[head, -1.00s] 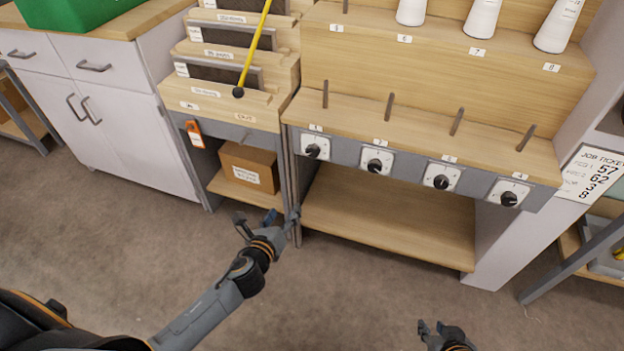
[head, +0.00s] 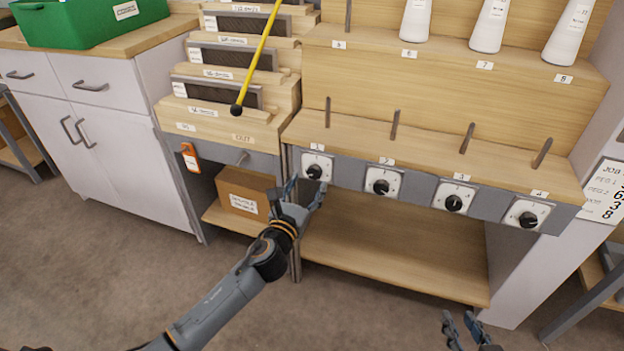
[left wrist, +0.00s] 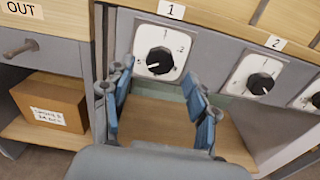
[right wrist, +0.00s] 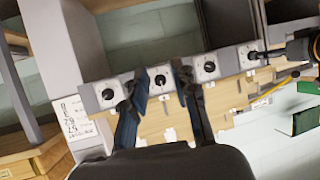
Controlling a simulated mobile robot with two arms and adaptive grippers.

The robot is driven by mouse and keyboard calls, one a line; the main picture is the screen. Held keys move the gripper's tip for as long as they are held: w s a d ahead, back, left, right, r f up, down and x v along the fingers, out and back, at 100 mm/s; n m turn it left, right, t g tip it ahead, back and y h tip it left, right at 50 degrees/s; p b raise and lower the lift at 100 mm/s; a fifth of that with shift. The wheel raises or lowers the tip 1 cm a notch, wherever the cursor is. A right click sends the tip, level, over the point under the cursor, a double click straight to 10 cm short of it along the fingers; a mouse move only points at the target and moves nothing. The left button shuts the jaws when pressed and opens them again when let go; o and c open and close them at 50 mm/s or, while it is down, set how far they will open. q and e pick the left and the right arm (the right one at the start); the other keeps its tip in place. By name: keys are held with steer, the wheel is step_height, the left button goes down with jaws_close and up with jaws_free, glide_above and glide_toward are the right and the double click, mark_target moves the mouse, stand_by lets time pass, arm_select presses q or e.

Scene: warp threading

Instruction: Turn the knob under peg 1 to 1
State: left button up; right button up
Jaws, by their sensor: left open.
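The knob under peg 1 (head: 314,171) is a black dial on a white numbered plate, below the label 1. It also shows in the left wrist view (left wrist: 160,60); I cannot tell for sure which number it points at. Peg 1 (head: 327,112) is a thin upright rod on the wooden ledge above. My left gripper (head: 304,190) is open just below and in front of this knob, with its fingers on either side in the left wrist view (left wrist: 157,78) and nothing between them. My right gripper (head: 459,318) is open and empty, low in front of the rack.
Several similar knobs, including the one under peg 2 (head: 381,187), run right along the grey rail. A cardboard box (head: 243,194) sits on the shelf left of my left gripper. The lower shelf (head: 400,250) is bare.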

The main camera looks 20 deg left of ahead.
mark_target(313, 174)
arm_select(q)
steer(key=shift+w+d+b, duration=0.1)
steer(key=shift+w+b, duration=0.2)
steer(key=shift+w, duration=1.8)
arm_select(e)
steer(key=shift+w+a+r+t+y, duration=0.2)
steer(key=shift+w+r+t, duration=0.2)
steer(key=shift+r, duration=0.25)
steer(key=shift+w+a+r+t+y, duration=0.15)
steer(key=shift+w+r+t, duration=0.2)
steer(key=shift+r, duration=0.3)
steer(key=shift+w+a+r+t+y, duration=0.1)
steer(key=shift+w+a+r+t, duration=0.15)
steer(key=shift+r+t, duration=0.3)
steer(key=shift+r, duration=0.1)
arm_select(q)
steer(key=c, duration=1.1)
steer(key=shift+c, duration=0.2)
